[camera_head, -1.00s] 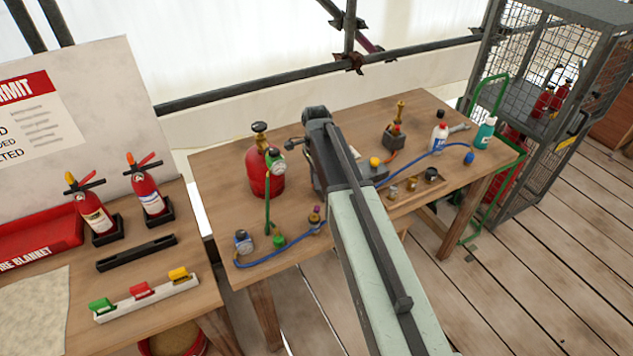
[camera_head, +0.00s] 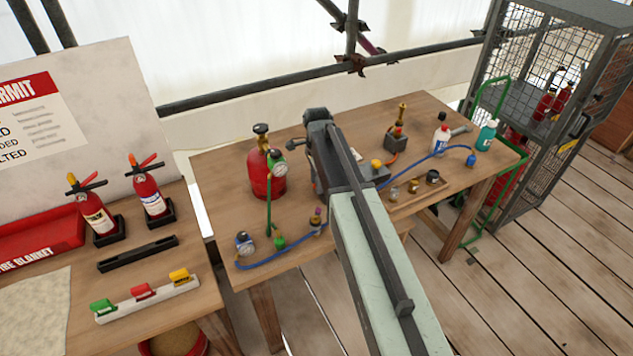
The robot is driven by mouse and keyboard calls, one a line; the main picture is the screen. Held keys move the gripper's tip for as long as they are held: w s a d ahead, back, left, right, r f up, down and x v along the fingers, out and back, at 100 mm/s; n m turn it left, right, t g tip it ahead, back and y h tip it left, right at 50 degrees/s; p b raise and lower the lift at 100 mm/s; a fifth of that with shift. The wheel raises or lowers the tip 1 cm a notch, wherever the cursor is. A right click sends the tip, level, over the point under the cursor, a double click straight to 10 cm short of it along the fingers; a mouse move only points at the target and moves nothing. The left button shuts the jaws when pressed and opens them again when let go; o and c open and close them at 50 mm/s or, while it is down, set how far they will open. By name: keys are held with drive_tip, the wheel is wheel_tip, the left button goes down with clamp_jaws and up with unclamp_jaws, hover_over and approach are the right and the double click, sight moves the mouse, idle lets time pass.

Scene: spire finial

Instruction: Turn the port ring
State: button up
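My arm reaches from the bottom right over the wooden bench (camera_head: 222,183), and its dark wrist (camera_head: 322,140) is above the bench's middle. The fingers of my gripper are hidden behind the wrist and forearm, so I cannot see whether they are open or hold anything. I cannot make out a part that is clearly the port ring. A grey block with a yellow knob (camera_head: 376,164) shows just right of my wrist.
A red gas cylinder (camera_head: 264,178) with a gauge and green hose stands left of my wrist. A blue hose (camera_head: 285,255) runs along the front. Bottles (camera_head: 440,138), a torch-like brass piece (camera_head: 401,117) and small parts lie right. A mesh cage (camera_head: 540,110) stands beyond.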

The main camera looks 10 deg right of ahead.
wheel_tip(320, 180, up, 8)
drive_tip(key=p, duration=0.8)
drive_tip(key=shift+f, duration=0.1)
drive_tip(key=s+d+n, duration=0.1)
drive_tip(key=s+n, duration=0.7)
drive_tip(key=s, duration=0.1)
drive_tip(key=s+d+n, duration=0.2)
drive_tip(key=s+n, duration=0.6)
drive_tip(key=s, duration=0.1)
drive_tip(key=shift+d, duration=0.25)
drive_tip(key=shift+s, duration=0.1)
